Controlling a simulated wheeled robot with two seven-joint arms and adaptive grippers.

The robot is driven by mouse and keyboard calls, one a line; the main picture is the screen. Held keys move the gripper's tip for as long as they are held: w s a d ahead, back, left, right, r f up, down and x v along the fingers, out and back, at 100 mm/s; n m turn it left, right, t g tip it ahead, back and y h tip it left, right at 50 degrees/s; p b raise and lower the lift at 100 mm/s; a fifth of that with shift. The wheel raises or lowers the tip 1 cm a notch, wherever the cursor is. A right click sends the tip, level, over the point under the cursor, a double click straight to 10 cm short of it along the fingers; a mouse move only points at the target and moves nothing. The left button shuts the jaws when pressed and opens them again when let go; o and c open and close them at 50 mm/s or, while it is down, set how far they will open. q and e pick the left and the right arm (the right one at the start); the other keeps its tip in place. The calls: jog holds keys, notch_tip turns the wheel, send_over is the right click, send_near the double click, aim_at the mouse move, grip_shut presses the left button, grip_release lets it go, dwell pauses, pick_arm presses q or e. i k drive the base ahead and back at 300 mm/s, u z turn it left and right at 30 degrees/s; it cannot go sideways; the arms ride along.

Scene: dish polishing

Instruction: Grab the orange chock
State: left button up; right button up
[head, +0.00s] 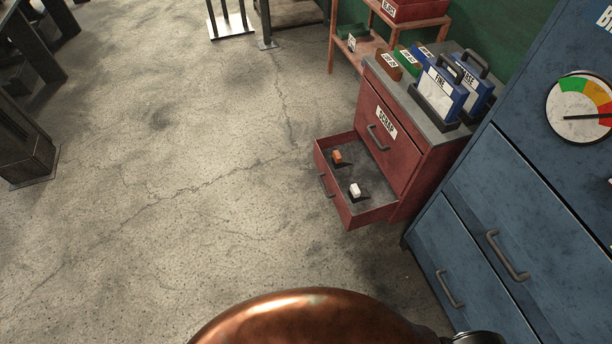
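The orange chock (337,157) is a small block in the open lower drawer (376,214) of the red cabinet, near the drawer's back left. It seems to rest on a small dark base. A white block (355,190) sits in the same drawer, nearer the front, also on a dark piece. Neither of my grippers can be seen in the head view.
The red cabinet (385,123) carries blue holders and small labelled boxes on top. A large blue cabinet (505,225) with a gauge stands at right. A rounded copper-coloured surface (310,318) fills the bottom middle. The concrete floor left of the drawer is clear.

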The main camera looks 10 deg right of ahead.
aim_at(339, 161)
jog(key=z, duration=0.2)
jog(key=k, duration=0.3)
jog(key=u, duration=1.15)
jog(key=i, duration=1.55)
jog(key=z, duration=0.9)
